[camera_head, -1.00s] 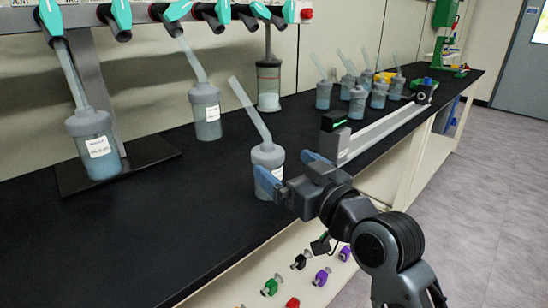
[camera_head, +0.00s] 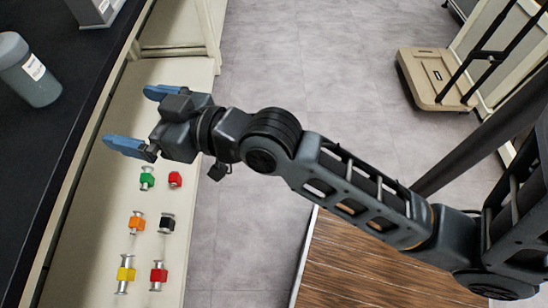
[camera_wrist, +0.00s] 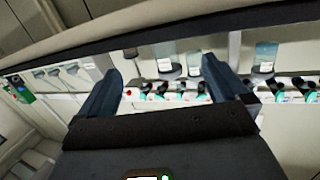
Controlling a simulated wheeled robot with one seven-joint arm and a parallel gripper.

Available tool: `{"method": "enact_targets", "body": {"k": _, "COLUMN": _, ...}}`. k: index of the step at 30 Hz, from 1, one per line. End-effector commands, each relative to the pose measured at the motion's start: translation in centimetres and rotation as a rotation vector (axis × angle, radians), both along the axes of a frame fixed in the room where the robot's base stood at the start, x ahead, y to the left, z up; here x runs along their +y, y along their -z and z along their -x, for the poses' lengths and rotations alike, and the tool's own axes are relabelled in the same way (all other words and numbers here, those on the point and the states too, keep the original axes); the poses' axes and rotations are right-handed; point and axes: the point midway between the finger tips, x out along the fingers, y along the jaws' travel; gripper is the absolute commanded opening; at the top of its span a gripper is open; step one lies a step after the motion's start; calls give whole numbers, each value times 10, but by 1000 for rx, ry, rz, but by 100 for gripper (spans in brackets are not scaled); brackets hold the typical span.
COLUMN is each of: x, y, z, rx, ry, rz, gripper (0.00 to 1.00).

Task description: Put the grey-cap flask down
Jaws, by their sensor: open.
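The grey-cap flask (camera_head: 38,82) stands on the black bench top at the far left of the head view. In the wrist view my gripper's fingers (camera_wrist: 162,66) are spread. Labelled flasks (camera_wrist: 168,62) show beyond them; I cannot tell which is the grey-cap one.
The black bench top (camera_head: 30,175) runs along the left. Several coloured valves, one of them green (camera_head: 147,179), lie on a pale lower shelf (camera_head: 195,230). A flatbed trolley (camera_head: 435,78) stands at upper right. Grey floor (camera_head: 300,60) is open between.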

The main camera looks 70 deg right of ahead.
Motion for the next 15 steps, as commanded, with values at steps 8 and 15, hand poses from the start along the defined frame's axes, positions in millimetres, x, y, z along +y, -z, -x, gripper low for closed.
{"method": "enact_targets", "body": {"k": 8, "x": 6, "y": 47, "z": 114, "rx": 85, "ry": 46, "rz": 6, "gripper": 100}}
{"method": "enact_targets", "body": {"k": 15, "x": 9, "y": 53, "z": 207, "rx": 140, "ry": 42, "rz": 38, "gripper": 100}}
